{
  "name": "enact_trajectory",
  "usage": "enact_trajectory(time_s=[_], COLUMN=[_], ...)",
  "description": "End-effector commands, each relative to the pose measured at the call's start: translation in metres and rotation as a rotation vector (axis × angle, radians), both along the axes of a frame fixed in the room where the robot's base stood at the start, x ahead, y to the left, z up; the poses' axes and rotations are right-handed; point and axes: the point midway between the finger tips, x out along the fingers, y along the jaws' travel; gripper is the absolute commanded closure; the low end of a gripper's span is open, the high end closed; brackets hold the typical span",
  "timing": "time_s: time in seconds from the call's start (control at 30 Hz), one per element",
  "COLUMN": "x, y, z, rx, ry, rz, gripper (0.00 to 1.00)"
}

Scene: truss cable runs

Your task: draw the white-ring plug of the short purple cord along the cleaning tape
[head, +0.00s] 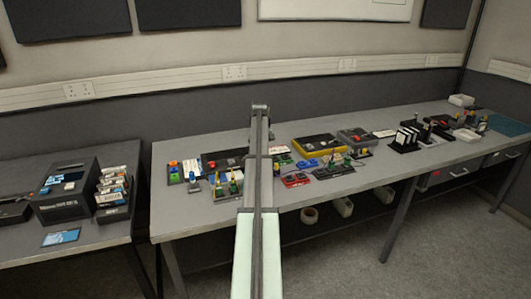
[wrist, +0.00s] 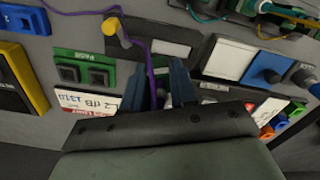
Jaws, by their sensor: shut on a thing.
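My gripper (wrist: 166,88) shows in the wrist view with two dark blue-grey fingers close together. A thin purple cord (wrist: 149,52) comes in from the top left, passes a yellow peg (wrist: 117,32) and runs down between the fingers. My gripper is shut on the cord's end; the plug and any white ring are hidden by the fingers. A white flat panel (wrist: 229,58) with a blue part beside it lies right of the fingers; I cannot tell whether it is the cleaning tape. In the head view my arm hides the gripper and the cord.
A green PASS block (wrist: 85,70) and a white limit card (wrist: 90,103) lie left of the fingers. Teal-green cords (wrist: 205,14) run at the top right. The long grey bench (head: 340,190) carries several devices; its front strip is clear.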

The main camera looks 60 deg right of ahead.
Motion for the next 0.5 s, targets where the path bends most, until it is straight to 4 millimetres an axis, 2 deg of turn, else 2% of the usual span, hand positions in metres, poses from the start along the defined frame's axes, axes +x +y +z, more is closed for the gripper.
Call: enact_trajectory(time_s=[0.27,0.5], x=[0.0,-0.001], y=[0.0,0.0], z=[-0.01,-0.029], rx=[0.001,0.001], ry=[0.0,0.001], rz=[0.008,0.007], gripper=[1.0,1.0])
